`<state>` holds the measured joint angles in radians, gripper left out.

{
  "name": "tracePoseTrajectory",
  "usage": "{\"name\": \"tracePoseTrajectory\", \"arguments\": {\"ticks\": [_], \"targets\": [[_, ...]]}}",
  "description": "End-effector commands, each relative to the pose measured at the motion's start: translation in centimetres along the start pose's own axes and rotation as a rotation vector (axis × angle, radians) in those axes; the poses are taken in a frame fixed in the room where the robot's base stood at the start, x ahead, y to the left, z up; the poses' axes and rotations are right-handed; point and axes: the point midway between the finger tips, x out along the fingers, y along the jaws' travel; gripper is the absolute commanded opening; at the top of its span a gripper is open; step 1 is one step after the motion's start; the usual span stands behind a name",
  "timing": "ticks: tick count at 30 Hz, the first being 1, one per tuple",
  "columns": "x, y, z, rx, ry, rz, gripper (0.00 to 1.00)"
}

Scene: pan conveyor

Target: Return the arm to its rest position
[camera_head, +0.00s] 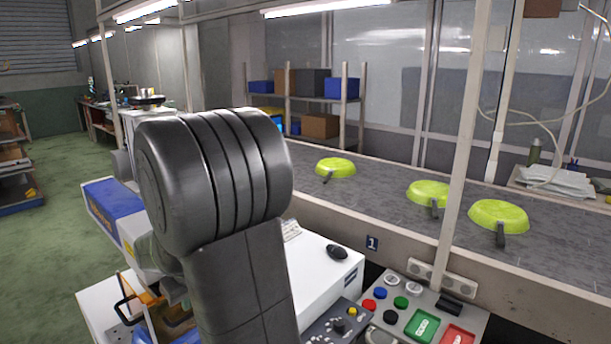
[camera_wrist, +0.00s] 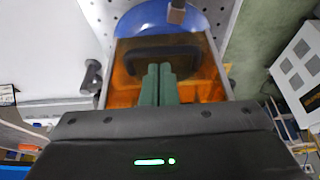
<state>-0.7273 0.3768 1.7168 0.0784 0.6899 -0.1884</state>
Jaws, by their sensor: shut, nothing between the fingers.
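My gripper (camera_wrist: 158,84) shows in the wrist view, its two green fingers together and nothing between them. It points over an orange see-through cover (camera_wrist: 210,88) with a dark handle (camera_wrist: 158,54). I cannot tell how far above it the fingertips are. In the head view my dark arm fills the middle left, raised and bent, and hides my gripper and part of the area behind it.
Green pans (camera_head: 336,168) lie upside down on the grey conveyor (camera_head: 385,190). A post (camera_head: 464,150) stands before the conveyor. A button panel (camera_head: 398,318) is at the lower right. A blue round thing (camera_wrist: 150,18) lies beyond the orange cover. Green floor (camera_head: 70,170) is open at left.

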Motion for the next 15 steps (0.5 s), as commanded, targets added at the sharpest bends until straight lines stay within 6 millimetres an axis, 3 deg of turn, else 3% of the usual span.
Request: {"name": "tracePoseTrajectory", "arguments": {"ticks": [1, 15], "targets": [[-1.3, 0.0, -0.5, 0.000, 0.001, 0.000, 0.00], [-7.4, 0.0, -2.8, 0.000, 0.002, 0.001, 0.00]]}}
